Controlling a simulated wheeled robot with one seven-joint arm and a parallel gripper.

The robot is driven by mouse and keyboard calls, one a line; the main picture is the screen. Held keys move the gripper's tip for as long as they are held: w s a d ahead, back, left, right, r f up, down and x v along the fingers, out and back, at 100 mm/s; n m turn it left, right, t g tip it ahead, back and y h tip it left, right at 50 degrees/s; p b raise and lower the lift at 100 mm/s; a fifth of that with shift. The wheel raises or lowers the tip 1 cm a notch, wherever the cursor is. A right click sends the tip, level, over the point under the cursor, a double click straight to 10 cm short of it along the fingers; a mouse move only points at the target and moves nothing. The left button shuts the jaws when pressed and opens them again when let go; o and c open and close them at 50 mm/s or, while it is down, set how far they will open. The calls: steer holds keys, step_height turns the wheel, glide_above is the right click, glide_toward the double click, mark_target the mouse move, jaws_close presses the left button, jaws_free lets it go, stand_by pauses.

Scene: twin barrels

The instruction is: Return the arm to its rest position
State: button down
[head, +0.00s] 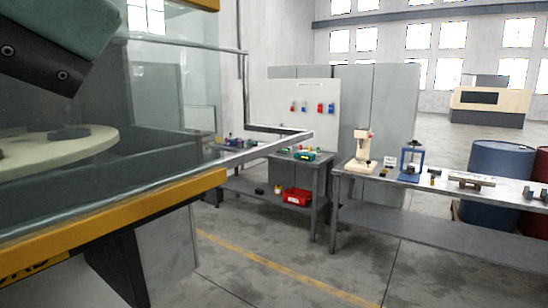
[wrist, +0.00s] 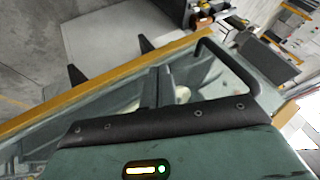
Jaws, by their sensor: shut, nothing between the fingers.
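In the wrist view my gripper (wrist: 157,88) shows as two dark fingers close together beyond a green housing with a bolted black edge. The fingers are shut and nothing shows between them. A green and black part of my arm (head: 55,45) fills the upper left of the head view, above a pale round disc. The fingers cannot be made out in the head view.
The pale disc (head: 40,152) bears dark blocks inside a glass-sided machine with a yellow edge (head: 130,220). Workbenches (head: 440,232) with tools stand right of it. A blue barrel (head: 500,172) and a red barrel (head: 538,195) stand far right. Open floor lies between.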

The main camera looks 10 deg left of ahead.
steer(key=w+d+f+m+t+h+b, duration=0.1)
steer(key=w+d+f, duration=0.3)
steer(key=f, duration=0.3)
steer(key=w+d+f+m+t+h+b, duration=0.1)
steer(key=w+d+f+m, duration=0.15)
steer(key=w+f, duration=0.35)
steer(key=w+d+f+m+h+b, duration=0.1)
steer(key=d+f+m+h, duration=0.1)
steer(key=d+f, duration=1)
steer(key=w+d+f+m+t+h+b, duration=0.1)
steer(key=d+f+h+b, duration=0.1)
steer(key=d+f, duration=1)
steer(key=d, duration=0.3)
steer(key=shift+w+f+m+t, duration=0.2)
steer(key=shift+w+m+t, duration=0.1)
steer(key=shift+w+m, duration=0.1)
steer(key=shift+d, duration=0.1)
